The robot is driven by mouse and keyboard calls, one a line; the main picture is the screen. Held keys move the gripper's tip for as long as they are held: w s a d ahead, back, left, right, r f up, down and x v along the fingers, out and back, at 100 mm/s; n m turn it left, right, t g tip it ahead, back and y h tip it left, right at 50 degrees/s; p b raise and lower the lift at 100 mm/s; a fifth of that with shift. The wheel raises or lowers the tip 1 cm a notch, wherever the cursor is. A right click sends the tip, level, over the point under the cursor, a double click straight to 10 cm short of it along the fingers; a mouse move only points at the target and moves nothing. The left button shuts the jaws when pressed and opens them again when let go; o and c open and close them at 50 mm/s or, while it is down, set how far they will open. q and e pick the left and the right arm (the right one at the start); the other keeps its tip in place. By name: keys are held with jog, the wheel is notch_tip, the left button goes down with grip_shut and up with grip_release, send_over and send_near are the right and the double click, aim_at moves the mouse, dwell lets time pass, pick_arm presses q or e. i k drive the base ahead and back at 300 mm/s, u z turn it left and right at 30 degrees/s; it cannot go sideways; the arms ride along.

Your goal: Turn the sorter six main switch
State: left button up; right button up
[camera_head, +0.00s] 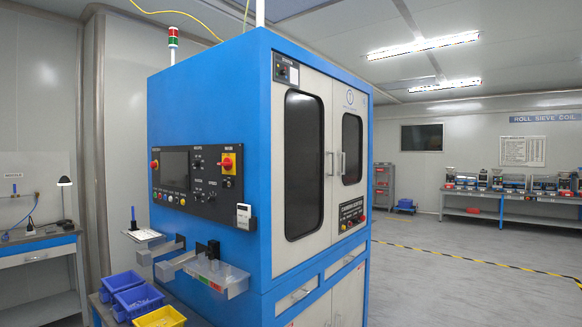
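The sorter is a tall blue cabinet (215,102) with light grey double doors, standing in the middle of the view. Its dark control panel (175,170) is on the left face, with a blank screen, small knobs and a row of coloured buttons. A red rotary switch on a yellow plate (228,163) sits at the panel's upper right. I cannot read which label names the main switch. Neither of my grippers is in view.
Blue bins (137,299) and a yellow bin (159,317) stand in front of the sorter's left face. A clear tray (217,275) juts out below the panel. A workbench (38,243) is at the left. Open floor (430,290) lies to the right, with yellow-black tape.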

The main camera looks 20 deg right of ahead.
aim_at(227, 164)
jog(key=z, duration=0.1)
jog(key=k, duration=1.35)
jog(key=z, duration=0.6)
jog(key=i, duration=0.85)
jog(key=z, duration=0.85)
jog(key=i, duration=1.3)
jog(key=u, duration=0.45)
jog(key=i, duration=0.85)
jog(key=u, duration=1.3)
jog(key=i, duration=0.5)
jog(key=u, duration=0.45)
